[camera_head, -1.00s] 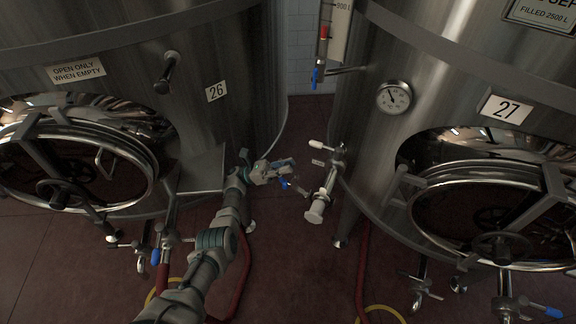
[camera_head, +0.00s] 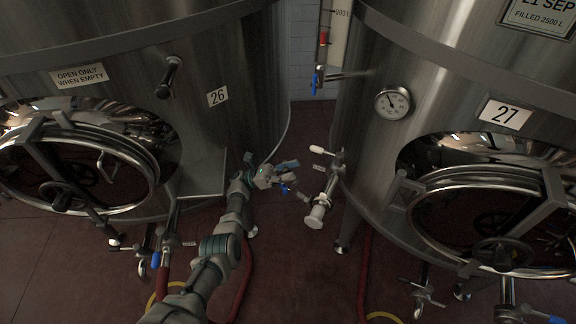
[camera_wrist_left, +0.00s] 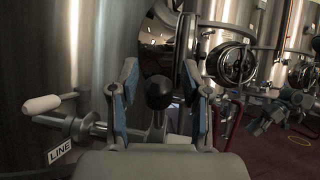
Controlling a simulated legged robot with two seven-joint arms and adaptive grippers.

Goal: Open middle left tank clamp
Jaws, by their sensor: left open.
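The middle left tank, number 27 (camera_head: 355,150), has a steel outlet valve (camera_head: 333,180) low on its left side, with a white handle (camera_head: 322,151) and a pale capped end (camera_head: 315,216). My left gripper (camera_head: 292,177) is open just left of this valve. In the left wrist view a black ball knob (camera_wrist_left: 159,93) shows between the open fingers, with no finger seen touching it. The white handle (camera_wrist_left: 42,105) is left of the fingers. What looks like my right gripper (camera_wrist_left: 262,120) is at the right, too small to judge.
A LINE label (camera_wrist_left: 60,152) sits below the valve. Red hoses (camera_head: 366,270) lie on the floor.

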